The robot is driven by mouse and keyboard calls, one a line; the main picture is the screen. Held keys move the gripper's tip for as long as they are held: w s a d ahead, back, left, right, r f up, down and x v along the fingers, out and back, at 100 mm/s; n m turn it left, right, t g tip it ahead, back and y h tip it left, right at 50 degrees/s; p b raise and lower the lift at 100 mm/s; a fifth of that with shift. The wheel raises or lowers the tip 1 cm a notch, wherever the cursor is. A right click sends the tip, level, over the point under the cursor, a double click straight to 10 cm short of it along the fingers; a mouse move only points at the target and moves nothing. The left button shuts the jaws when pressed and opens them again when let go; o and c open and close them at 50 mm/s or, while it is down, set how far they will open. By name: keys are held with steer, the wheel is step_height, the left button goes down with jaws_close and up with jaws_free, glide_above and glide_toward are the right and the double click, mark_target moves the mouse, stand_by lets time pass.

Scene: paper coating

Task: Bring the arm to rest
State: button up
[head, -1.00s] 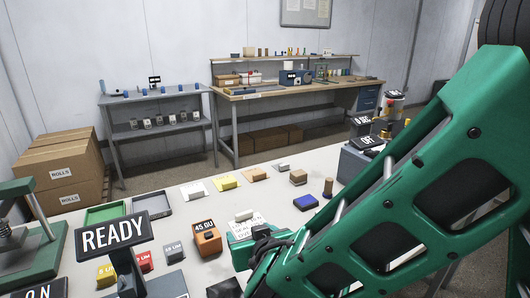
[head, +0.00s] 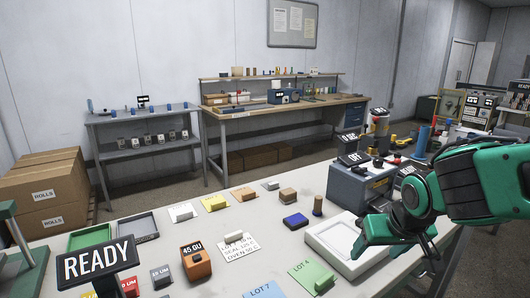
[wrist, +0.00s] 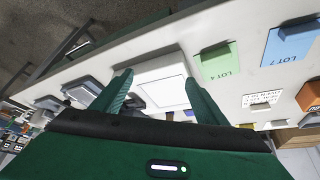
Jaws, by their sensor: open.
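My green arm comes in from the right in the head view. My gripper (head: 392,252) hangs over the near edge of the white tray (head: 318,236) on the table. In the wrist view both green fingers of my gripper (wrist: 158,95) stand apart with nothing between them. The white tray also shows beyond and between the fingers (wrist: 160,70). I cannot tell the exact height of the fingers above the table.
A green LOT 4 card (head: 312,277) lies left of the tray, with a LOT 7 card (head: 265,291) beside it. An orange 45 GU meter (head: 196,262) and a READY sign (head: 97,262) stand at left. A grey machine (head: 358,188) stands behind the tray.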

steer(key=s+d+m+g, duration=0.2)
steer(key=s+d+m, duration=0.1)
steer(key=s+d, duration=0.4)
steer(key=s+d+m+g, duration=0.3)
steer(key=s+d, duration=0.4)
steer(key=s, duration=0.6)
steer(key=shift+s+d, duration=0.35)
steer(key=shift+f, duration=0.1)
steer(key=shift+w+f+g, duration=0.25)
steer(key=shift+w+g, duration=0.05)
steer(key=shift+w, duration=0.35)
